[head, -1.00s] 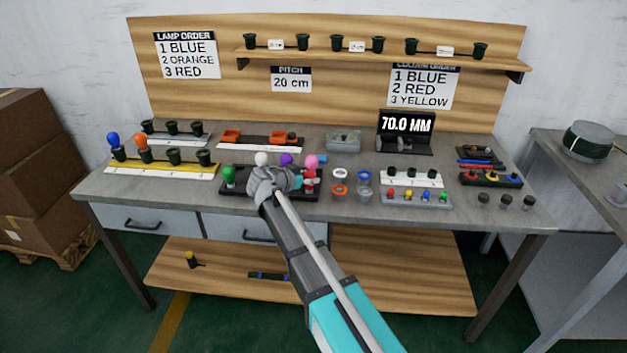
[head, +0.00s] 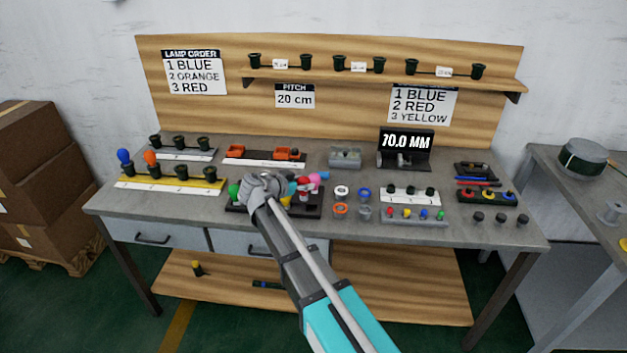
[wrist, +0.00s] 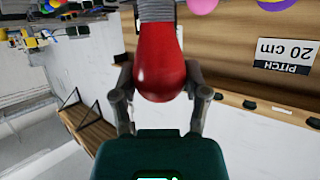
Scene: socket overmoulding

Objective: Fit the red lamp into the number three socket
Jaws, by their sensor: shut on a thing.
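The red lamp (wrist: 162,62) is between the two fingers of my gripper (wrist: 162,80) in the wrist view. Its threaded base points to the picture's top; that view is upside down. In the head view my gripper (head: 298,187) is over the dark lamp rack (head: 312,211), with red showing at its fingers. The yellow socket strip (head: 150,184) is at the left. A blue lamp (head: 123,155) is in its first socket and an orange lamp (head: 150,157) in its second. The third socket (head: 180,170) from the left is empty, as is the fourth.
Green (head: 234,192) and pink (head: 321,176) lamps are by the rack; my wrist hides part of it. A row of sockets (head: 179,143) stands behind the strip. Coloured rings (head: 341,190) lie right of the rack. The lamp order sign (head: 195,72) reads blue, orange, red.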

